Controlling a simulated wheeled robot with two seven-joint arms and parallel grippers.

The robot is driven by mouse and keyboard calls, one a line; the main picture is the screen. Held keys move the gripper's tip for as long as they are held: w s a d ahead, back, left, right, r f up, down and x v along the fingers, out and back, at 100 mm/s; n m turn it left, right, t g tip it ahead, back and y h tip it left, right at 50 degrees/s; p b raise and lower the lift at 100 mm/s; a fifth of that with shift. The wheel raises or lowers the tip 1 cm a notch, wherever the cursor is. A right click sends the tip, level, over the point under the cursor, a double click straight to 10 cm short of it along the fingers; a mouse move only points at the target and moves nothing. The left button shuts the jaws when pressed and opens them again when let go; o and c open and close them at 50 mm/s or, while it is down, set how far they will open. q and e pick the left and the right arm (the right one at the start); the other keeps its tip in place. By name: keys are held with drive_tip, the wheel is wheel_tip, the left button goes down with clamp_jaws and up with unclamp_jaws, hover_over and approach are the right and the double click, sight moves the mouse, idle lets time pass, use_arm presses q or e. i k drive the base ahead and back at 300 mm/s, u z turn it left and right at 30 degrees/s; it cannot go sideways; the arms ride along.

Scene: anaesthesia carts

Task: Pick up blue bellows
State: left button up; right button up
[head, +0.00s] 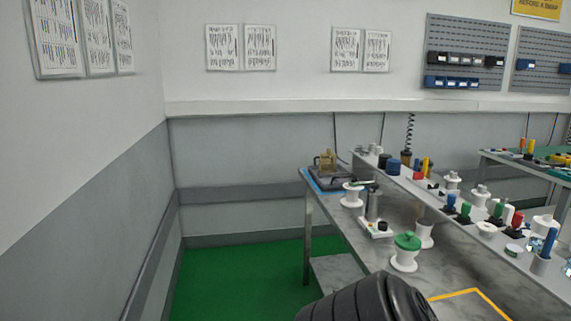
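A small blue cylinder (393,167) stands on the raised shelf of the grey bench, near its far end. A darker blue-black cylinder (384,161) stands just behind it and to its left. Both are too small to tell whether either is the blue bellows. Neither of my grippers is in view.
The grey bench (455,264) holds white spools, one with a green top (407,252). Its shelf carries several small coloured parts. A second bench (545,172) stands at right. Green floor (235,280) is clear at left. A dark ribbed shape, unidentified, covers the bottom middle.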

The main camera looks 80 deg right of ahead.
sight(394, 168)
drive_tip(key=z, duration=1.95)
drive_tip(key=i, duration=2)
drive_tip(key=z, duration=0.45)
